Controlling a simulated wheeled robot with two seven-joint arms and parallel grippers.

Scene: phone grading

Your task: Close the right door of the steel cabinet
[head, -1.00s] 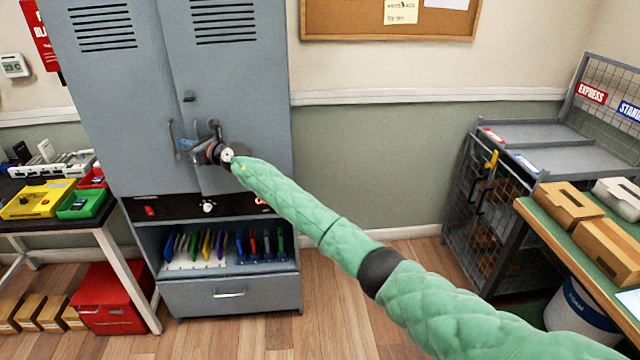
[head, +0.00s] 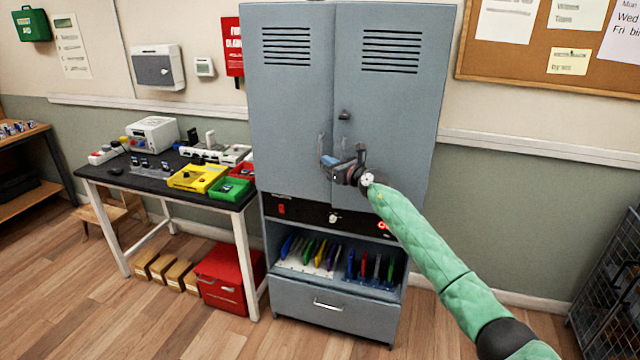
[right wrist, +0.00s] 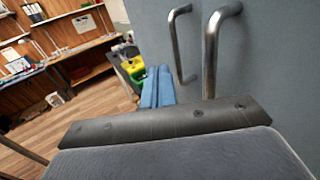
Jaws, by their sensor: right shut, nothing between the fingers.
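The steel cabinet (head: 291,110) is grey-blue with two vented upper doors. Its right door (head: 393,115) looks flush with the left door in the head view, with a thin seam between them. My right gripper (head: 328,161) is in front of the doors near the handles, with its fingers pointing left. Its blue fingertips (right wrist: 157,86) are together and empty in the right wrist view. Two metal bar handles (right wrist: 209,55) stand just beyond the fingers there; I cannot tell whether the gripper touches one. My left gripper is out of view.
Below the doors are a control strip, an open shelf of coloured folders (head: 318,256) and a drawer (head: 330,308). A black-topped table (head: 140,180) with trays stands left, a red box (head: 222,280) beneath it. A wire cage (head: 608,290) stands at right. Floor in front is clear.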

